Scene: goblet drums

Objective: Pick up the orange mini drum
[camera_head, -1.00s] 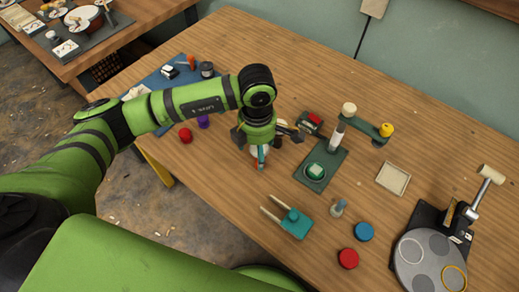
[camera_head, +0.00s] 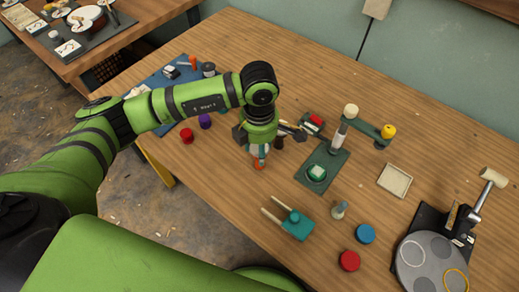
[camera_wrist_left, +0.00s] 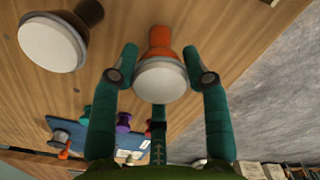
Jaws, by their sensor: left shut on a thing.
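The orange mini drum (camera_wrist_left: 160,79) has a white head and an orange goblet body. In the left wrist view it sits between the teal fingers of my left gripper (camera_wrist_left: 162,77), which is shut on it. In the head view my left gripper (camera_head: 259,150) points down over the table, and a little orange of the drum (camera_head: 258,165) shows below it. The rest is hidden by the gripper. I cannot tell whether its base touches the table. My right gripper is not in view.
A larger brown drum with a white head (camera_wrist_left: 52,43) is near the gripper in the left wrist view. A teal block with two prongs (camera_head: 297,224), a green stand (camera_head: 322,168) and red and purple pieces (camera_head: 187,135) (camera_head: 205,121) lie around.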

